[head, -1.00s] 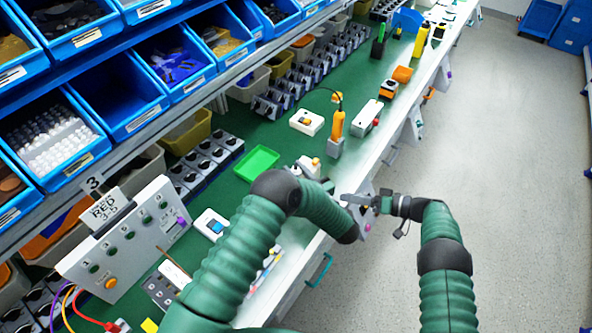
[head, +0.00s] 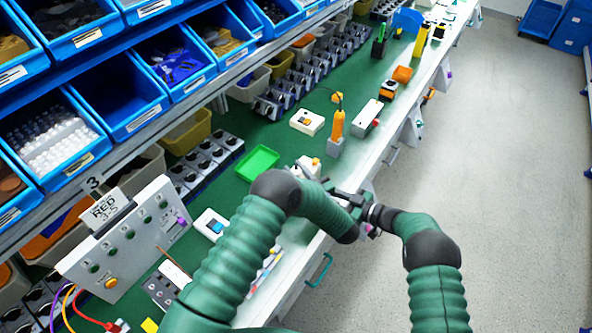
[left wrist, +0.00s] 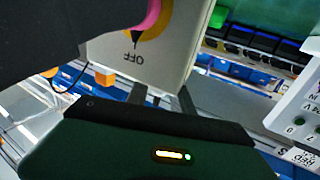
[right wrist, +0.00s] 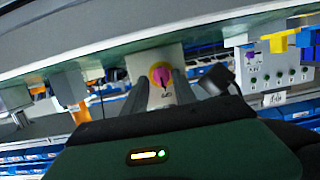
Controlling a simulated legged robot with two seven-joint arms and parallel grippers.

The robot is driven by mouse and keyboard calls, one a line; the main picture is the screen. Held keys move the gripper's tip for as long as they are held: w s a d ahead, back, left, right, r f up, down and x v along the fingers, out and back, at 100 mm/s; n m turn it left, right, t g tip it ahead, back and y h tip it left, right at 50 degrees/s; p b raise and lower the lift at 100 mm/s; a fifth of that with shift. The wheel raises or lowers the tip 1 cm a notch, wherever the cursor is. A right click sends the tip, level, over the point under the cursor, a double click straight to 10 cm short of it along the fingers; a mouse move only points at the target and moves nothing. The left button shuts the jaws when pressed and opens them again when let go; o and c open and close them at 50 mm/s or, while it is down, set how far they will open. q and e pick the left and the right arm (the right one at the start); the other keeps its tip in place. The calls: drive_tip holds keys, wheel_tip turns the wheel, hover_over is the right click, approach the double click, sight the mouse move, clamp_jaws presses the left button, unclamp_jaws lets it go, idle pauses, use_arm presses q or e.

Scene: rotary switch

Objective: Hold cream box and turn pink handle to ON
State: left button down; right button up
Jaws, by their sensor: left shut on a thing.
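The cream box (left wrist: 180,38) fills the upper middle of the left wrist view. Its pink handle (left wrist: 151,14) sits on a yellow ring, with the black pointer towards the OFF label. My left gripper (left wrist: 170,95) is shut on the box's edge. In the right wrist view the box (right wrist: 172,53) is straight ahead with the pink handle (right wrist: 162,76) facing me. My right gripper (right wrist: 160,92) is open, its fingers on either side of the handle in the picture; contact cannot be told. In the head view my arms mostly hide the box.
The green bench (head: 290,155) holds a green tray (head: 257,163), a white switch box (head: 307,121), an orange-handled tool (head: 337,128) and a grey panel (head: 130,240) with buttons. Blue bins (head: 115,98) line the left. The floor (head: 500,200) on the right is clear.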

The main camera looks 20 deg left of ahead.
drive_tip(key=shift+w+a, duration=0.15)
drive_tip(key=shift+a, duration=0.45)
drive_tip(key=shift+w+a, duration=0.15)
drive_tip(key=shift+a, duration=0.45)
clamp_jaws()
idle(0.6)
